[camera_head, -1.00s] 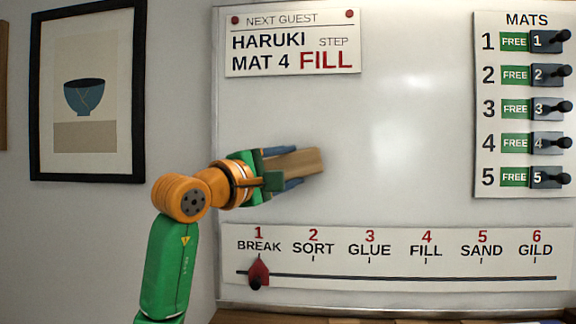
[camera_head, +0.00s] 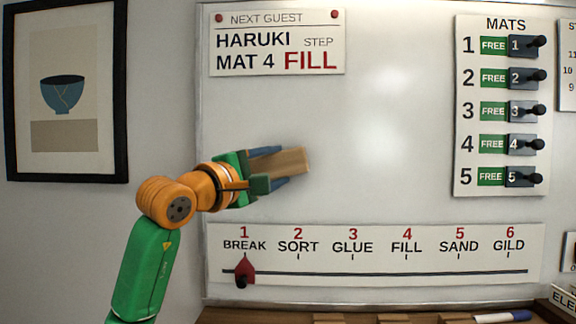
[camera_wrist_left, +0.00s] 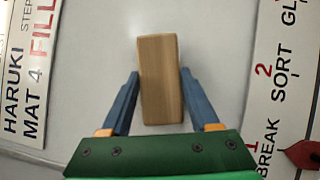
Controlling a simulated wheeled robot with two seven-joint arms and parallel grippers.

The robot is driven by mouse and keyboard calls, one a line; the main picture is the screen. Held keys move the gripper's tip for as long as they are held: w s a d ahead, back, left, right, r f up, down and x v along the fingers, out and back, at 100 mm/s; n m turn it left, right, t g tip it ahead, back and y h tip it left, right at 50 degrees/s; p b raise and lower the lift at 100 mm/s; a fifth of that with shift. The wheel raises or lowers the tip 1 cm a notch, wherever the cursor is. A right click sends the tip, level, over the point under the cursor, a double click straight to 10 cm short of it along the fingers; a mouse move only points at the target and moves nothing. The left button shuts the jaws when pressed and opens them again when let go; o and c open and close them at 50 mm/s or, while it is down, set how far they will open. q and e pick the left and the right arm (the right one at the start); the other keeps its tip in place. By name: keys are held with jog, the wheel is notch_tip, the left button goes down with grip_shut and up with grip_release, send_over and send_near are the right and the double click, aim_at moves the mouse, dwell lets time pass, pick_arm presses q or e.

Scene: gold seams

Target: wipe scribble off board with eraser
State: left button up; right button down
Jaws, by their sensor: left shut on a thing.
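The whiteboard (camera_head: 400,190) fills most of the head view. No scribble shows on its bare surface; the patch behind the eraser and gripper is hidden. My left gripper (camera_head: 281,166) is shut on the eraser (camera_head: 292,161), a wooden block, in front of the board's left middle. In the left wrist view the eraser (camera_wrist_left: 160,95) lies between the two blue fingers, with the pale board behind it. I cannot tell whether the eraser touches the board. My right gripper is not in view.
A guest sign (camera_head: 277,42) is above the gripper, and a step strip (camera_head: 375,258) with a red marker (camera_head: 244,270) is below. A mats panel (camera_head: 500,105) is at right. Bare board lies between. A ledge (camera_head: 260,316) with a marker pen (camera_head: 502,316) runs along the bottom.

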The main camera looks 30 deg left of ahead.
pick_arm(q)
jog(key=shift+a, duration=0.15)
jog(key=shift+s+d+f+b, duration=0.15)
jog(key=shift+s+d+b, duration=0.1)
jog(key=shift+s+b, duration=0.2)
jog(key=s+d, duration=0.1)
jog(key=s, duration=0.1)
jog(key=s+d, duration=0.1)
jog(key=s, duration=0.1)
jog(key=shift+s+d+b, duration=0.1)
jog(key=shift+d+b, duration=0.05)
jog(key=shift+b, duration=0.2)
jog(key=s, duration=0.1)
jog(key=s+d, duration=0.1)
jog(key=shift+s+d, duration=0.25)
jog(key=shift+s, duration=0.1)
jog(key=shift+w, duration=0.15)
